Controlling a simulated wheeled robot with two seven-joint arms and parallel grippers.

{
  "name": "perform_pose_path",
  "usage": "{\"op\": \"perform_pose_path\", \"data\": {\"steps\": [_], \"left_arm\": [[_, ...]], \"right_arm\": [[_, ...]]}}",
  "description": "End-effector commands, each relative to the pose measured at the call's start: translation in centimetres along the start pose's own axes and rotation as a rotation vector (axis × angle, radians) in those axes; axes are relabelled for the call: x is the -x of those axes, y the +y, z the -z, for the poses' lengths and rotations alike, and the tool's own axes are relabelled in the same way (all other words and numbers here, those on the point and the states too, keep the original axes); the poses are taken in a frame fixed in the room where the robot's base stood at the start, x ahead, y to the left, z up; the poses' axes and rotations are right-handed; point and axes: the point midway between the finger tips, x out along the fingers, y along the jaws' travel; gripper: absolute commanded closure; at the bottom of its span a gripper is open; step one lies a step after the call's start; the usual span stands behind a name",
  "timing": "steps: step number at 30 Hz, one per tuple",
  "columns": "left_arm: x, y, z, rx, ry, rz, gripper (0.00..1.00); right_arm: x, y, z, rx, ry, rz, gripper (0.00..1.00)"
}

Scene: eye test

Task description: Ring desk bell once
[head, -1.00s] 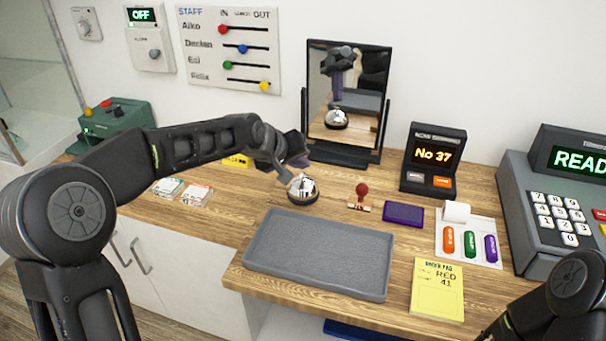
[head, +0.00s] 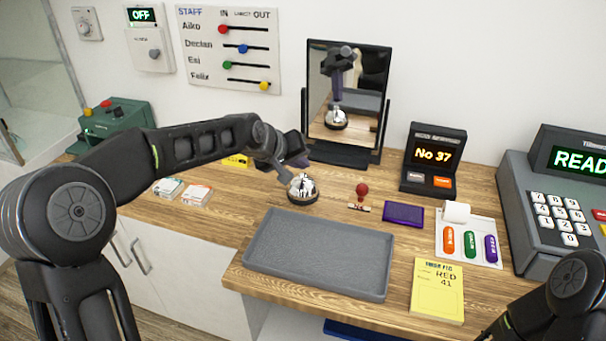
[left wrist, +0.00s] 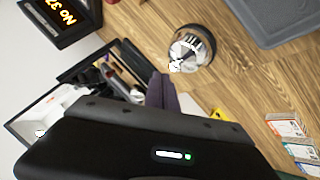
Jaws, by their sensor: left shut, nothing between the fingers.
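The desk bell (head: 303,190) is a shiny silver dome on a dark base, standing on the wooden counter in front of the mirror. It also shows in the left wrist view (left wrist: 190,48). My left gripper (head: 287,175) is shut and empty, just left of and slightly above the bell. In the left wrist view its purple-grey fingers (left wrist: 160,92) end a little short of the bell's dome in the picture; I cannot tell whether they touch it. My right gripper is out of view; only part of that arm shows at the lower right.
The tilted mirror (head: 345,95) stands behind the bell. A grey tray (head: 315,255) lies in front, and a red-knobbed stamp (head: 362,195) and purple pad (head: 403,214) are to the right. Card stacks (head: 195,196) lie to the left. A number display (head: 433,160) stands at the back right.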

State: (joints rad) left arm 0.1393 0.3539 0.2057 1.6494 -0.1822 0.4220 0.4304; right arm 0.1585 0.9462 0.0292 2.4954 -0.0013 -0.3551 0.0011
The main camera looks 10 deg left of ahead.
Motion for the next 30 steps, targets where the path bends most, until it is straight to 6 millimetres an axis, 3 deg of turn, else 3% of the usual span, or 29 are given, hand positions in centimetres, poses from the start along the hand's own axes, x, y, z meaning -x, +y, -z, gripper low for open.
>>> {"op": "perform_pose_path", "data": {"steps": [30], "left_arm": [[-0.6,-0.44,-0.45,0.0,0.0,0.0,1.0]], "right_arm": [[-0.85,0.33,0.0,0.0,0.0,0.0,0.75]]}}
